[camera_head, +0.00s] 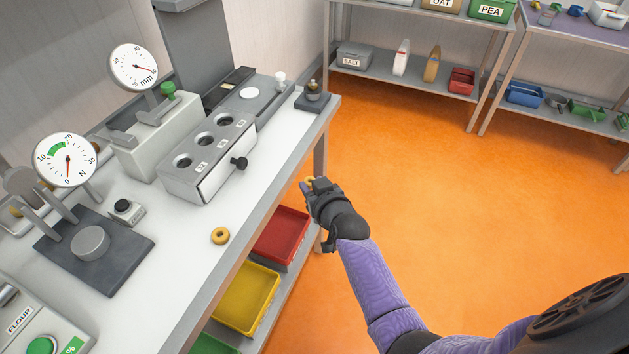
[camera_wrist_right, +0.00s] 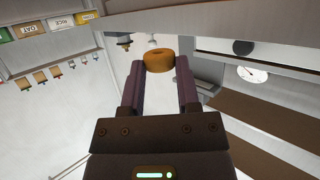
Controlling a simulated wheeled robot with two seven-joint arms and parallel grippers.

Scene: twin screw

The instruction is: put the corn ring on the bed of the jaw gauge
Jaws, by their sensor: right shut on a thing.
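My right gripper (camera_head: 309,186) is beyond the front edge of the bench, over the orange floor. It is shut on a golden-brown ring, which shows clearly between the fingertips in the right wrist view (camera_wrist_right: 159,61). A similar yellow ring (camera_head: 220,236) lies flat on the white bench top near its front edge. I cannot tell by marking which of them is the corn ring. The jaw gauge (camera_head: 163,136), with an mm dial (camera_head: 134,68) and a green knob (camera_head: 168,90), stands at the back of the bench. No ring shows on it. My left gripper is not in view.
A grey block with several holes (camera_head: 211,155) stands in front of the jaw gauge, its black knob facing forward. The force gauge dial (camera_head: 66,160) is at the left. Red (camera_head: 281,235) and yellow (camera_head: 246,296) trays sit below the bench. Bare bench top surrounds the lying ring.

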